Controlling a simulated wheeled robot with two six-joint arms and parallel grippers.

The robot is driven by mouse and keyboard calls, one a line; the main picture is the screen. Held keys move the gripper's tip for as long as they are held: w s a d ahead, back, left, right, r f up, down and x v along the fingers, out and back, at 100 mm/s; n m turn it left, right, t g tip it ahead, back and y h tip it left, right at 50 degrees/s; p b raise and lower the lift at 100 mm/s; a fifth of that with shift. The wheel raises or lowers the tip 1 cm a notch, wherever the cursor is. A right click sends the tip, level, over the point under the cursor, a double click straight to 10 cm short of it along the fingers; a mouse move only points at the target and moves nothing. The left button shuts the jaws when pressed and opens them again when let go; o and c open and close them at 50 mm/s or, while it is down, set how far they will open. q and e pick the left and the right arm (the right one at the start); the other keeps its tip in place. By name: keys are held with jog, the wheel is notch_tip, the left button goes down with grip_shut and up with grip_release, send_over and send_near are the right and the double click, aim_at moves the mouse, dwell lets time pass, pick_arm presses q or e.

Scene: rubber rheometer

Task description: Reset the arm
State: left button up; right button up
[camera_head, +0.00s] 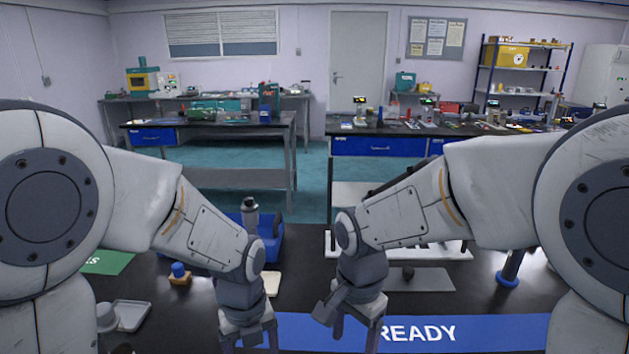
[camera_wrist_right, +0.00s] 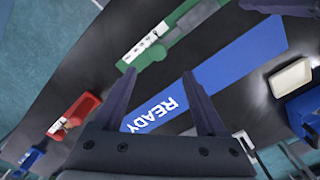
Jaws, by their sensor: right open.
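My left gripper (camera_head: 249,342) hangs down over the near edge of the black table, its two fingers apart and nothing visible between them. My right gripper (camera_head: 357,335) hangs over the left part of the blue strip marked READY (camera_head: 500,333), fingers apart. In the right wrist view my right gripper (camera_wrist_right: 158,76) is open and empty, with the blue READY strip (camera_wrist_right: 205,85) beyond it. The fingertips of both grippers are partly cut off at the bottom of the head view. Both arms bend inward from the sides.
A blue bin (camera_head: 268,243), a blue-topped piece (camera_head: 179,273), a grey tray (camera_head: 131,315) and a blue post (camera_head: 510,268) stand on the table. The right wrist view also shows a green tray (camera_wrist_right: 180,42) and a red one (camera_wrist_right: 74,115). Workbenches stand behind.

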pick_arm(q)
notch_tip(320, 180, up, 4)
jog(key=shift+r, duration=0.4)
jog(key=s+d+r+n+p, duration=0.1)
jog(key=s+d+n, duration=0.2)
jog(key=s+n, duration=0.4)
jog(key=s+d+r+n+h+p, duration=0.1)
jog(key=s+n, duration=0.7)
jog(key=n, duration=0.9)
jog(key=shift+d+r, duration=0.5)
jog(key=shift+d, duration=0.5)
pick_arm(e)
jog(key=s+a+r+n+y, duration=0.1)
jog(key=s+r+n, duration=0.2)
jog(key=s+n, duration=1.2)
jog(key=shift+s+a+r+n, duration=0.2)
jog(key=shift+a+n, duration=0.2)
jog(key=shift+n, duration=0.6)
